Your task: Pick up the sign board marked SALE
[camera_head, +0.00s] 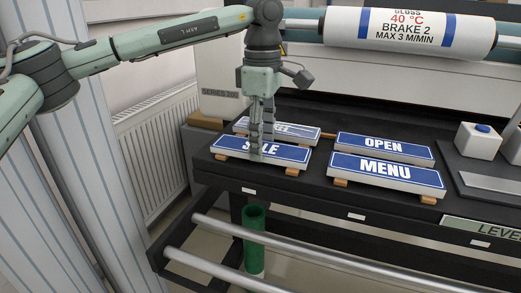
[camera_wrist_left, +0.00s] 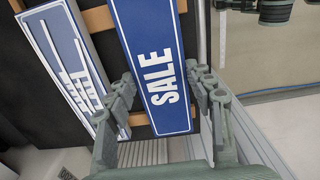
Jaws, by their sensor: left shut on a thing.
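The sign board marked SALE (camera_head: 287,155) is blue with white letters and a pale edge, at the front left of the dark table in the head view. My left gripper (camera_head: 262,150) points down over it, its fingers hiding part of the word. In the left wrist view the SALE board (camera_wrist_left: 150,40) runs between the two fingers of my left gripper (camera_wrist_left: 162,82), one on each long side, shut on it. The board appears to be still at the level of its wooden supports. My right gripper is not in view.
A partly hidden blue sign (camera_head: 300,130) lies just behind the SALE board. Signs marked OPEN (camera_head: 410,151) and MENU (camera_head: 350,168) lie to the right. A printed roll (camera_head: 400,32) hangs above the back. Metal rails (camera_head: 330,258) and a green tube (camera_head: 254,230) are below the front edge.

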